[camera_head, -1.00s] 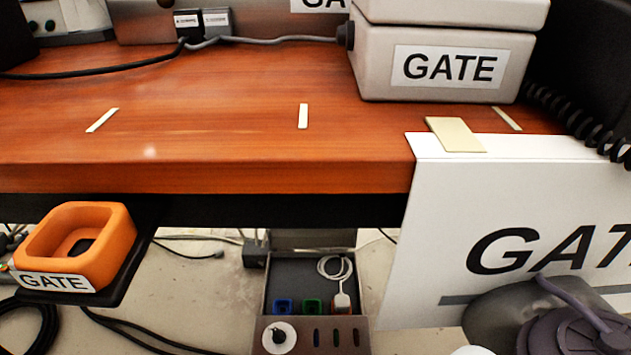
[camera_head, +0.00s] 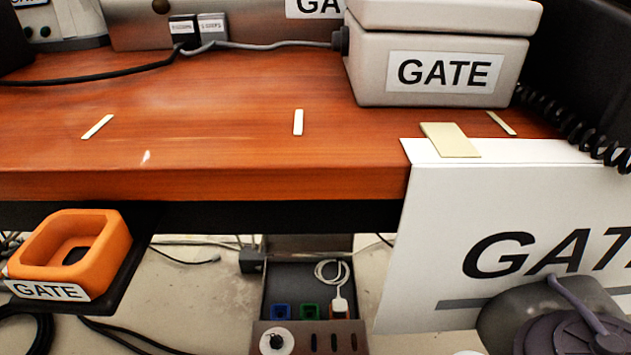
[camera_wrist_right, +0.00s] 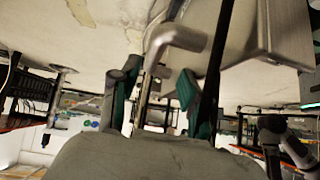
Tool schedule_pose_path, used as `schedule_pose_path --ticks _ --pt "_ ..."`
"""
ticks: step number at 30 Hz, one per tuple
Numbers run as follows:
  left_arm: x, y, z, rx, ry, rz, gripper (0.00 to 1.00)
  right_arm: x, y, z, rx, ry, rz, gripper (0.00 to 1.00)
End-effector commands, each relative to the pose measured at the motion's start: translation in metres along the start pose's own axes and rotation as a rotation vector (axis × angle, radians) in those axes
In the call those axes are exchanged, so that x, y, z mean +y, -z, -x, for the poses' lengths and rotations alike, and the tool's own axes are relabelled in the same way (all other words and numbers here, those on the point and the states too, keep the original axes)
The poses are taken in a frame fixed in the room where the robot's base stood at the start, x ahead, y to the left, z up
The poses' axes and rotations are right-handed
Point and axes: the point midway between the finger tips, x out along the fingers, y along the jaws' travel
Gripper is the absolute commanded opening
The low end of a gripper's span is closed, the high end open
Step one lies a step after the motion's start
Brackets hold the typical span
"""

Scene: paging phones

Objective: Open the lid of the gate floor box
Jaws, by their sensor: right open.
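A grey floor box (camera_head: 268,298) stands on the floor under the desk in the head view. Its dark recess shows blue, green and orange sockets, with a white plug and coiled cable at the orange one. I cannot read a GATE label on it, and cannot tell its lid apart. In the right wrist view my right gripper (camera_wrist_right: 158,75) is open, with green pads on its fingers. A bent metal bar (camera_wrist_right: 178,38) appears near and between the fingertips; I cannot tell whether they touch. My left gripper is in neither view.
The wooden desk (camera_head: 210,135) spans above the floor box. A white GATE panel (camera_head: 440,225) hangs at the right. An orange GATE tray (camera_head: 112,240) juts out at left. A beige GATE box (camera_head: 365,75) stands on the desk. Black cables (camera_head: 120,335) lie on the floor.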

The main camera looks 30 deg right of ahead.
Motion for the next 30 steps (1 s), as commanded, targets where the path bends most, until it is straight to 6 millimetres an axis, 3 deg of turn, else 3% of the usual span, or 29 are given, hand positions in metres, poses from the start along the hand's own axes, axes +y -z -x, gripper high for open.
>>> schedule_pose_path --ticks 3,9,30 --pt "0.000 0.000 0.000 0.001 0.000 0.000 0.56 0.000 0.001 0.024 0.000 -0.001 0.001 0.47" --pt "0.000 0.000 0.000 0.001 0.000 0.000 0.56 0.000 0.001 0.044 0.000 0.001 0.001 0.47" --pt "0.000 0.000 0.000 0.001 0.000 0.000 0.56 0.000 0.000 0.047 0.000 0.001 0.000 0.47"
